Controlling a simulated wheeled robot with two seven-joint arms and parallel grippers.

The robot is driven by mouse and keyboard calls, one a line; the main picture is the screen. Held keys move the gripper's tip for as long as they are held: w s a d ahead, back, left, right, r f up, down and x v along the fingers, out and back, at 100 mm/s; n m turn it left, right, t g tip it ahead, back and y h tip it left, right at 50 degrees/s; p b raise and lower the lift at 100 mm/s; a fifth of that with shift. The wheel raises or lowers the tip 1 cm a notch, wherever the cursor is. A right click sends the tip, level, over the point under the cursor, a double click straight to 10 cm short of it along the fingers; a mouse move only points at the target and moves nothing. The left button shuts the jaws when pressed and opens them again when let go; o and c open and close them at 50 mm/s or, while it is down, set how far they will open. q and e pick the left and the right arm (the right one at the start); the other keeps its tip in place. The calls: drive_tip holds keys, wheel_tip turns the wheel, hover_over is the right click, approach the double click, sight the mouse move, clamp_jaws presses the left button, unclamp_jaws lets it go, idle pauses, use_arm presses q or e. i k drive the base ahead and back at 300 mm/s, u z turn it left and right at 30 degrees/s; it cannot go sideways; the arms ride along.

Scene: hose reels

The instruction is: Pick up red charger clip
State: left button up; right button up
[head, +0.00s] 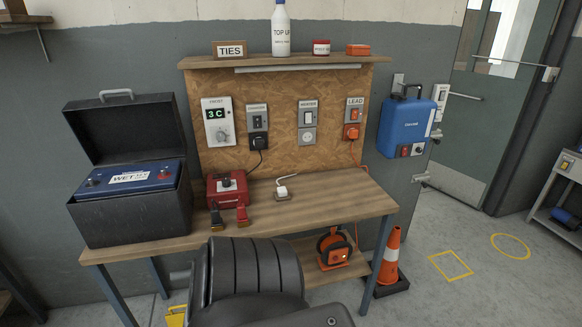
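The red charger (227,187) sits on the wooden bench, left of the middle. Two small clips lie in front of it near the bench's front edge. The right clip (242,216) looks red, and the left clip (217,221) looks darker. Both are small here, and their jaws are hard to make out. Neither of my grippers shows in the head view; only a dark rounded part of my own body stands at the bottom, in front of the bench.
A black case with a blue battery (130,178) stands open at the bench's left. A white plug (282,191) lies right of the charger. The bench top (335,195) is clear at the right. An orange reel (334,248) sits on the lower shelf beside a traffic cone (390,257).

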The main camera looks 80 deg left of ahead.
sight(242, 217)
drive_tip(key=i, duration=0.9)
drive_tip(key=u, duration=1.9)
